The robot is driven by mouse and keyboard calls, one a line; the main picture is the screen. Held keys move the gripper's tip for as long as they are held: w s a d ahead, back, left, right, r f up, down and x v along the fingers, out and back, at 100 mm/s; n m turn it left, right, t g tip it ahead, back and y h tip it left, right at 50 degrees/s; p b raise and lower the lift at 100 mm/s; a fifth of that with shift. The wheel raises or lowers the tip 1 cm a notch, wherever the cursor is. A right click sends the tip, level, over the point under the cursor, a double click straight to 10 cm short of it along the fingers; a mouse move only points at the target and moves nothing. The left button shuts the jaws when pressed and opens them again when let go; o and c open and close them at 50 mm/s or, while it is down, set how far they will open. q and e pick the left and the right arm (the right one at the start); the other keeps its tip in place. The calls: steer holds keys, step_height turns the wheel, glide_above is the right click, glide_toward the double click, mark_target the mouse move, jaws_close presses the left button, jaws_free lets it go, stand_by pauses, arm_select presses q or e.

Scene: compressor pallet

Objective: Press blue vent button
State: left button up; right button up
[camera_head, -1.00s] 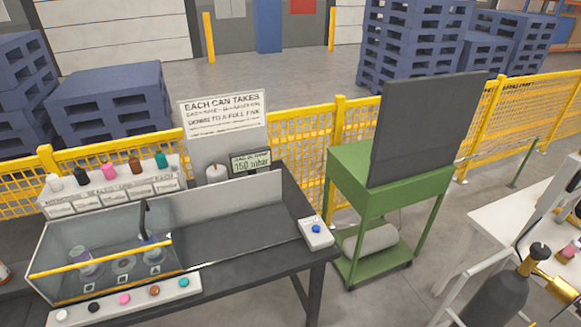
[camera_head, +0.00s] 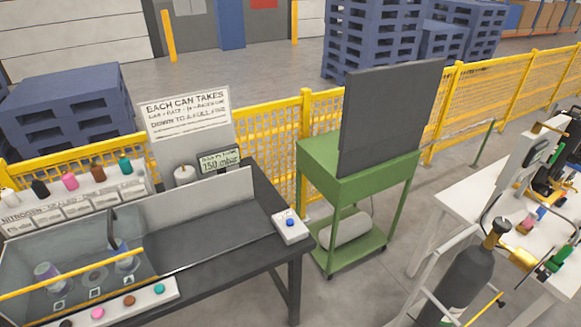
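The blue vent button (camera_head: 290,222) sits on top of a small white box (camera_head: 291,231) at the right end of the dark workbench (camera_head: 222,235). The button stands clear with nothing over it. Neither of my grippers shows in the head view.
A glass-walled box with a yellow front bar (camera_head: 72,274) stands on the bench's left, with a strip of coloured buttons (camera_head: 120,304) before it. A display (camera_head: 220,161) reads 150 mbar. A green cart (camera_head: 355,182) with a dark panel stands right of the bench. A gas cylinder (camera_head: 470,281) is further right.

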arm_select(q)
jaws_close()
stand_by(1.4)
